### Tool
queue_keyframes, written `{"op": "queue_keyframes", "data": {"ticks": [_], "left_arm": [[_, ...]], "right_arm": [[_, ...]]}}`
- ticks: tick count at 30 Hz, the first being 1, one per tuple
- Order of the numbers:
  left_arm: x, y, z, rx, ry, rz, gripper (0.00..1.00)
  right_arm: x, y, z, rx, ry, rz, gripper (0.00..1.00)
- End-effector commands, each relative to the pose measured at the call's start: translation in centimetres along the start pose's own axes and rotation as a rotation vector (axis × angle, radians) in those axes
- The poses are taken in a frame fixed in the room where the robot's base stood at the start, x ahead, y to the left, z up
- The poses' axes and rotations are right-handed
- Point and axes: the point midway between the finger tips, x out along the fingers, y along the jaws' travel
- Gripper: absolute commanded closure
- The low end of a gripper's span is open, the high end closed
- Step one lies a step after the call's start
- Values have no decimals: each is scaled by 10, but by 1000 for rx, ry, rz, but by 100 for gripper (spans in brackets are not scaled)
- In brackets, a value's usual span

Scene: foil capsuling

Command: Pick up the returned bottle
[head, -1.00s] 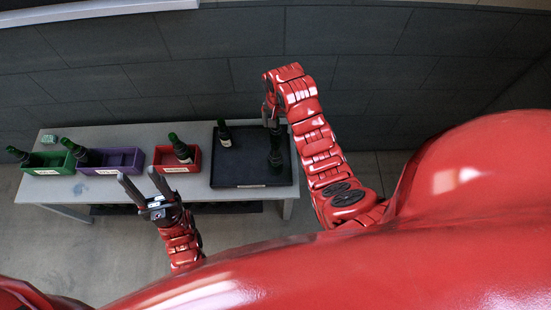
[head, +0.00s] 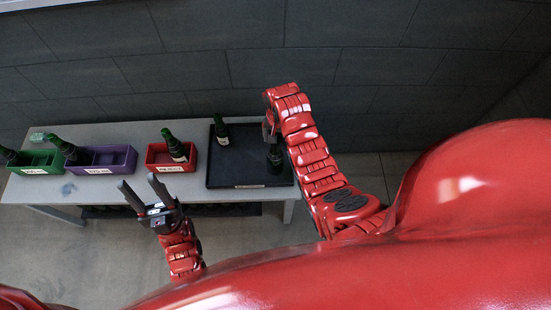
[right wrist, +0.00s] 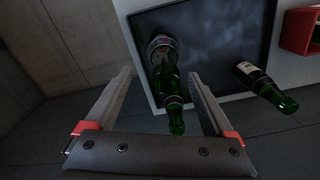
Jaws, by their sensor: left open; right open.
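Two dark green bottles stand on the black tray (head: 236,178). One (head: 274,154) is at the tray's right side, just below my right gripper (head: 268,128). In the right wrist view this bottle (right wrist: 167,84) shows between the open fingers of my right gripper (right wrist: 158,74), with no visible grip on it. The other bottle (head: 221,132), with a pale label, is near the tray's back left; it also shows at right in the right wrist view (right wrist: 262,84). I cannot tell which one is the returned bottle. My left gripper (head: 138,186) is open and empty in front of the table.
A red crate (head: 165,166) left of the tray holds one bottle (head: 174,145). Further left are a purple crate (head: 118,160) and a green crate (head: 40,170), with bottles leaning at them. A dark wall stands behind the table. The tray's middle is clear.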

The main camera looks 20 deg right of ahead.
Motion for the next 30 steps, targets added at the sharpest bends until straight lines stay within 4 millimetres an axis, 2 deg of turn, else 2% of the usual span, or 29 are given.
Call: {"op": "queue_keyframes", "data": {"ticks": [7,13,25,26,30], "left_arm": [[21,-1,-4,0,0,0,50],[26,-1,-4,0,0,0,50],[27,-1,-4,0,0,0,50],[27,-1,-4,0,0,0,50],[27,-1,-4,0,0,0,50]], "right_arm": [[20,-5,3,-1,-5,3,12],[39,-6,2,0,-4,2,12],[46,-7,1,-1,1,-1,12],[46,-7,1,-1,1,-1,16],[46,-7,1,-1,1,-1,41]]}}
